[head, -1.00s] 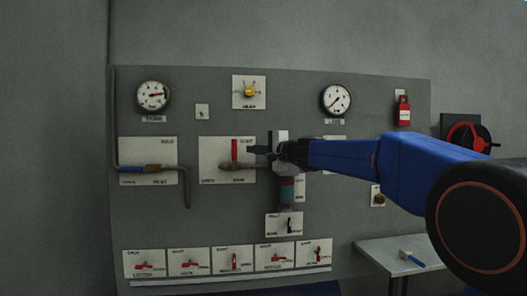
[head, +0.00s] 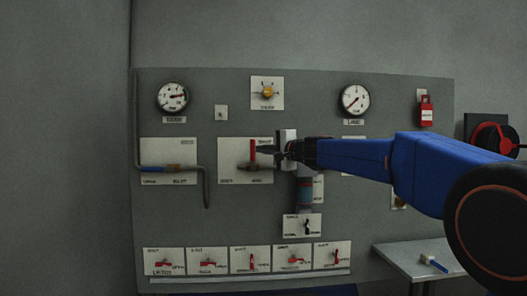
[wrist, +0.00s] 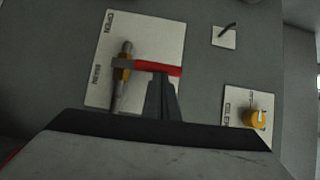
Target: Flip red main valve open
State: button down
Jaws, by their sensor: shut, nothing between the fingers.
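The main valve's red handle (head: 253,151) stands upright from its horizontal pipe, on a white plate (head: 230,174) with an OPEN label at lower left and a SHUT label at upper right. My gripper (head: 260,150) is shut and empty, just right of the handle. In the wrist view the handle (wrist: 158,69) lies crosswise, with its brass valve body (wrist: 123,67) to the left. The fingertips of my gripper (wrist: 160,78) overlap the handle's lower edge there. I cannot tell whether they touch it.
A blue-handled pilot valve (head: 155,169) is on the left plate. Gauges (head: 173,97) and a yellow knob (head: 267,91) are above. Several small red switches (head: 187,263) line the bottom. A side table (head: 400,251) stands at right.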

jog(key=shift+a+r+n+g, duration=0.15)
jog(key=shift+a+n+g, duration=0.15)
jog(key=shift+a+n, duration=0.1)
jog(key=a+f+n+g+h, duration=0.3)
jog(key=a+f+n+h, duration=0.1)
jog(key=a+n+h, duration=0.5)
jog(key=shift+a+f+n, duration=0.2)
jog(key=shift+a+n, duration=0.1)
jog(key=shift+a, duration=0.3)
dwell(1.0)
jog(key=shift+f, duration=0.1)
dwell(0.4)
